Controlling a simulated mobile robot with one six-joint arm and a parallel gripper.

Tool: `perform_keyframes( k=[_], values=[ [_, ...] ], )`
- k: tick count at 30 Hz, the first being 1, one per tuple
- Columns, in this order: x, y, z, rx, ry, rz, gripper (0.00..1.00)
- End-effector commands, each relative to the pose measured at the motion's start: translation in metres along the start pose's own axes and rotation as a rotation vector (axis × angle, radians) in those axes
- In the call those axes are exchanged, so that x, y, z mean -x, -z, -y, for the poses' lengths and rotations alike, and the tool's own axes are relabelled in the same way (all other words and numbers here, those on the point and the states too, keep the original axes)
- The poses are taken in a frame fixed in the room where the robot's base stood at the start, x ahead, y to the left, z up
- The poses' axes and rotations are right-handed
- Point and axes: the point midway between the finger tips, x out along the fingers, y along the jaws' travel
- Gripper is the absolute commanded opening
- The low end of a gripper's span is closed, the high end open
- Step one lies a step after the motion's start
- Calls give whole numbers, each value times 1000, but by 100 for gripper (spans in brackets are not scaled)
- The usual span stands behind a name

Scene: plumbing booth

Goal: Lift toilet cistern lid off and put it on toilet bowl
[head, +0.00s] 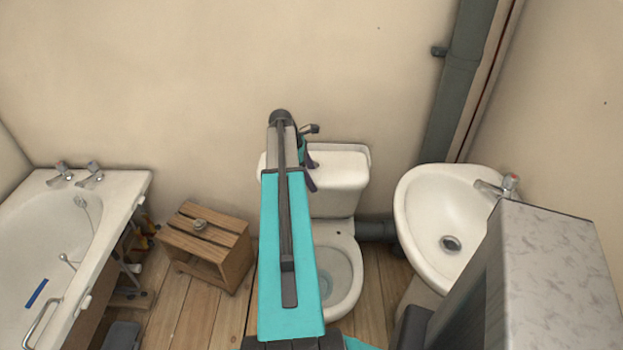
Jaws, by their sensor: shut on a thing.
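The white cistern lid (345,164) is at the top of the toilet cistern (338,202), against the back wall. I cannot tell whether it rests on the cistern or sits slightly raised. My gripper (311,182) is at the lid's front edge, left of its middle, shut on the lid. My arm hides the lid's left part and most of the jaws. The toilet bowl (346,290) stands in front of the cistern with its opening uncovered. My arm covers the bowl's left side.
A washbasin (408,205) with a tap stands right of the toilet, near a grey pipe (455,90). A wooden stool (207,246) and a bathtub (118,188) are on the left. Some plank floor (195,310) is clear in front of the stool.

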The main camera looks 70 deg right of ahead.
Motion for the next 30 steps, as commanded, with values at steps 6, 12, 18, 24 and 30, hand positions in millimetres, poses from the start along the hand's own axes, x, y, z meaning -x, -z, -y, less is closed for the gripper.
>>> perform_keyframes(
  k=[6, 12, 18, 24, 30],
  values=[
    [3, -1, 0, -2, -4, 3, 0],
    [3, -1, 0, -2, -4, 3, 0],
    [2, -1, 0, -2, -4, 3, 0],
    [5, 3, 0, 1, -6, 2, 0],
    [15, 19, 2, 13, -11, 1, 0]
  ],
)
